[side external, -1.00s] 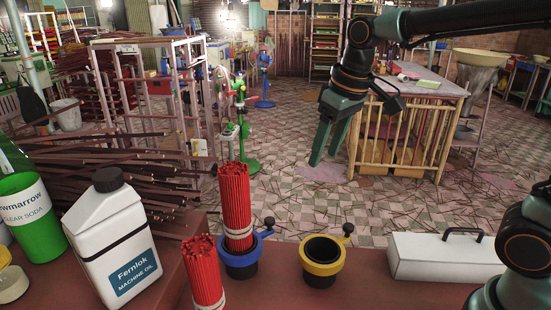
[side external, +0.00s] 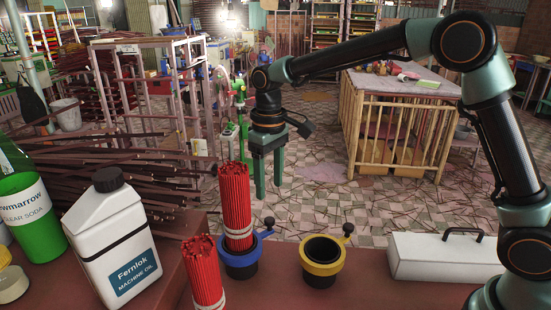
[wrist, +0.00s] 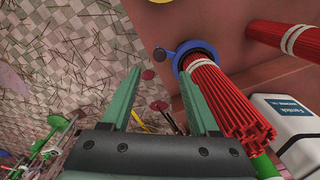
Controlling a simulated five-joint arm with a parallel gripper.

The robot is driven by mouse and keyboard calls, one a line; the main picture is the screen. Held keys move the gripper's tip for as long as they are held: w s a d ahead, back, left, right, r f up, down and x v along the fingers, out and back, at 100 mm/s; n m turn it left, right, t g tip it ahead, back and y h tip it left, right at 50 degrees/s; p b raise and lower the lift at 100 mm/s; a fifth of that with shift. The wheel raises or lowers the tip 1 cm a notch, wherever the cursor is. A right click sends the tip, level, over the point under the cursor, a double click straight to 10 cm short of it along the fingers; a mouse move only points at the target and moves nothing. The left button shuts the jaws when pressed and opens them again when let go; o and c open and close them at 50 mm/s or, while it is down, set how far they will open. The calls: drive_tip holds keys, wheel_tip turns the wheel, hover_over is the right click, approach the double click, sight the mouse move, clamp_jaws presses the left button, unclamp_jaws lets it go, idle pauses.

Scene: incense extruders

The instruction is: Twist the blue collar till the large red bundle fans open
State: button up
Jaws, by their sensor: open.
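The large red bundle (side external: 235,198) stands upright in the blue collar (side external: 239,262), tied with a pale band near its foot. The collar has a side arm ending in a dark knob (side external: 269,222). In the wrist view the bundle (wrist: 222,92) and the blue collar (wrist: 190,50) lie to the right of my fingers. My gripper (side external: 268,196) is open and empty, pointing down, a little right of the bundle in the side view. Its two green fingers also show in the wrist view (wrist: 160,92). I see no contact with the collar or knob.
A yellow collar (side external: 322,257) on an empty black cup stands right of the blue one. A smaller red bundle (side external: 205,272) stands in front.

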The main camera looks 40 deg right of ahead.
sight(270, 219)
wheel_tip(270, 219, down, 9)
drive_tip(key=shift+r, duration=0.1)
idle(0.3)
clamp_jaws()
drive_tip(key=shift+r, duration=0.1)
idle(1.2)
